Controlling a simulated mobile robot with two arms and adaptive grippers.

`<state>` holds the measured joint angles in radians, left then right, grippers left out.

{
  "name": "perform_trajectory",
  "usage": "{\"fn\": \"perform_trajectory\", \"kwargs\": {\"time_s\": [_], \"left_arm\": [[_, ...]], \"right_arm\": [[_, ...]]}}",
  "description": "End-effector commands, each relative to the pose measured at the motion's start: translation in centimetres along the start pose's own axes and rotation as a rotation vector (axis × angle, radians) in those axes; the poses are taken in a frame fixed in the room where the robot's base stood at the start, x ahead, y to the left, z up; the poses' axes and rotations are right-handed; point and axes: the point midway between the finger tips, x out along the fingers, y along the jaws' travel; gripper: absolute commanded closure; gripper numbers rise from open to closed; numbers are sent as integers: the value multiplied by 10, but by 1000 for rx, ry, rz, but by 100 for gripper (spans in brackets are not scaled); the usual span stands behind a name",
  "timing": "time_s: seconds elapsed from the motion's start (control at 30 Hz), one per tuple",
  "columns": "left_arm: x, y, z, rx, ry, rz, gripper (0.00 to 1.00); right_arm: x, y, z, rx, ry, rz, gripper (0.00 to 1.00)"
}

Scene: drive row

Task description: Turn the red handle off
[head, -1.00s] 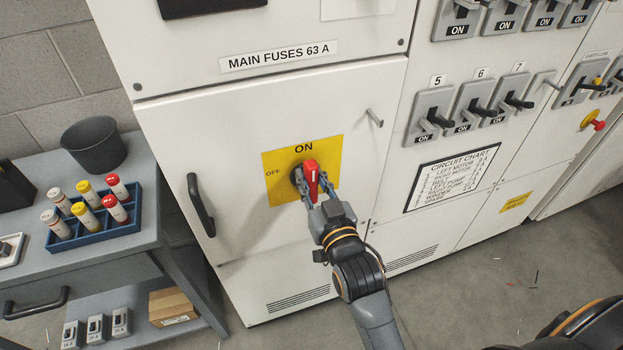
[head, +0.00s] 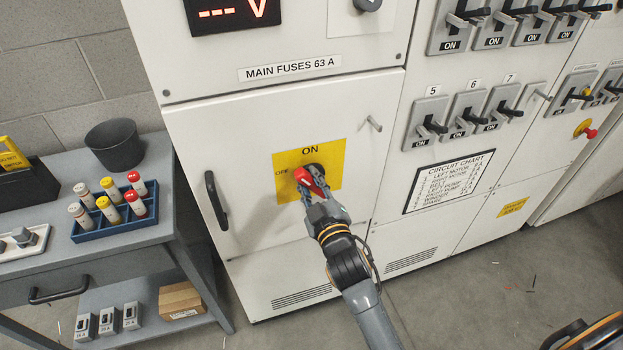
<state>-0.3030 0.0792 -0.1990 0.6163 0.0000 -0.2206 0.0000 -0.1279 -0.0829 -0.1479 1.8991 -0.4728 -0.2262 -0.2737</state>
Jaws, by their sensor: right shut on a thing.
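The red handle (head: 305,176) sits on a yellow plate (head: 334,155) on the white cabinet door, below the "MAIN FUSES 63 A" label. The plate reads ON at its top and OFF at its left. The handle lies slanted, its red end at the upper left beside the OFF mark. My right gripper (head: 312,185) is shut on the handle, with its fingers on either side of it, and they hide part of it.
A door pull (head: 216,200) stands out left of the plate and a small peg (head: 375,124) at its upper right. Black breaker levers (head: 470,117) fill the right panel. A grey bench (head: 165,222) with a blue fuse tray (head: 118,229) stands left.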

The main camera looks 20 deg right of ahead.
Motion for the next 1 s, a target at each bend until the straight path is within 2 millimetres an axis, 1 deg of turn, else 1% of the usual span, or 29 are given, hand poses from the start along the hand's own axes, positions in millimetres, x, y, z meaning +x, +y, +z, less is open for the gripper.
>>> {"fn": "perform_trajectory", "kwargs": {"time_s": [0.03, 0.2, 0.7, 1.0], "left_arm": [[-2, 0, -3, 0, 4, -1, 60], [-5, -1, -9, 0, 13, -1, 60], [-4, -1, -7, 1, 11, -1, 60], [-3, 0, -4, 2, 7, 0, 60]], "right_arm": [[-1, -3, 4, -46, -12, -8, 100], [-1, -7, 6, -208, -11, -7, 100], [-1, -16, 12, -667, -10, -7, 100], [0, -18, 14, -858, -10, -6, 100]]}}
